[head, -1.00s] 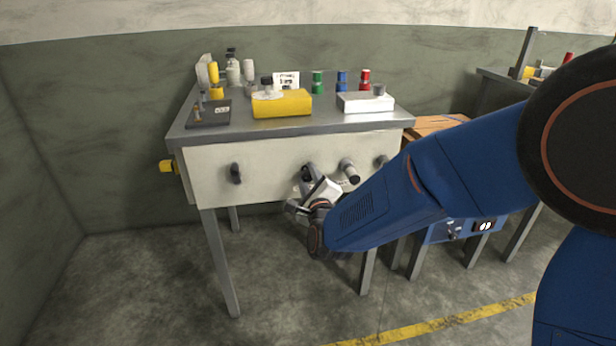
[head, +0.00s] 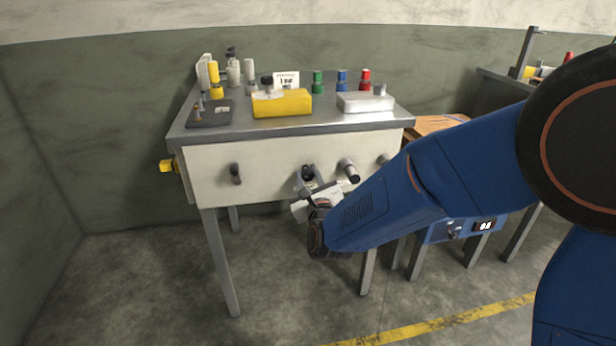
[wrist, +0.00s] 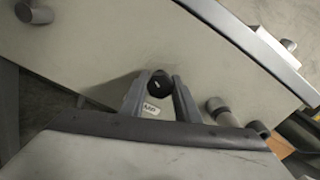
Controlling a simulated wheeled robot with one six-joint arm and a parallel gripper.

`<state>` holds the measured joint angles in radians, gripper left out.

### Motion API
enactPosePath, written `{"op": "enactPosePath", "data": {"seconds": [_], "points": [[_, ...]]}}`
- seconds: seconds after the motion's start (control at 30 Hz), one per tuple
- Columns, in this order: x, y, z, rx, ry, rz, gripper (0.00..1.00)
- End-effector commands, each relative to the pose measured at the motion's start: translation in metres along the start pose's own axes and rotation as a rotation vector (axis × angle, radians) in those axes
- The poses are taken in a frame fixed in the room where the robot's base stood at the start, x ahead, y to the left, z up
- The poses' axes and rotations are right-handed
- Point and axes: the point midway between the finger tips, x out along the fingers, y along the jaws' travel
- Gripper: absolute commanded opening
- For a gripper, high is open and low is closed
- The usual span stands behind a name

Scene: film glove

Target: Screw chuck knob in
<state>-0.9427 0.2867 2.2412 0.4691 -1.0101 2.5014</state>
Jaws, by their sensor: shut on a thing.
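The chuck knob (wrist: 160,83) is a dark round knob with a small white mark on its end, on the pale front panel of the bench. It shows in the head view (head: 307,173), partly covered by my gripper. My gripper (wrist: 158,84) is shut on this knob, with one grey finger on each side of it in the wrist view. In the head view my gripper (head: 307,179) reaches the panel from the front. The seat behind the knob is hidden, so its depth cannot be told.
The panel (head: 265,165) also bears a dark knob (head: 235,174) at left and a grey cylinder (head: 348,169) close right of my gripper. A yellow box (head: 282,104) and a pale box (head: 365,103) stand on the bench top. A blue unit (head: 463,231) is at lower right.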

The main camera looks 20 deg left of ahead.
Motion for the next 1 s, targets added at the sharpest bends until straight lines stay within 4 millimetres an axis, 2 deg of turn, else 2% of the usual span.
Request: {"op": "enactPosePath", "data": {"seconds": [0.37, 0.4, 0.43, 0.47, 0.77, 0.87, 1.0], "points": [[-0.001, 0.001, -0.003, 0.001, 0.006, 0.003, 0.06], [-0.001, 0.001, -0.003, 0.001, 0.006, 0.003, 0.38], [-0.001, 0.001, -0.003, 0.001, 0.005, 0.003, 0.45], [-0.001, 0.001, -0.003, 0.001, 0.005, 0.002, 0.48], [-0.001, 0.000, -0.001, 0.002, 0.002, 0.001, 0.48], [-0.007, 0.001, -0.001, 0.002, 0.001, 0.002, 0.48], [-0.026, 0.001, 0.000, 0.002, 0.002, 0.002, 0.48]]}}
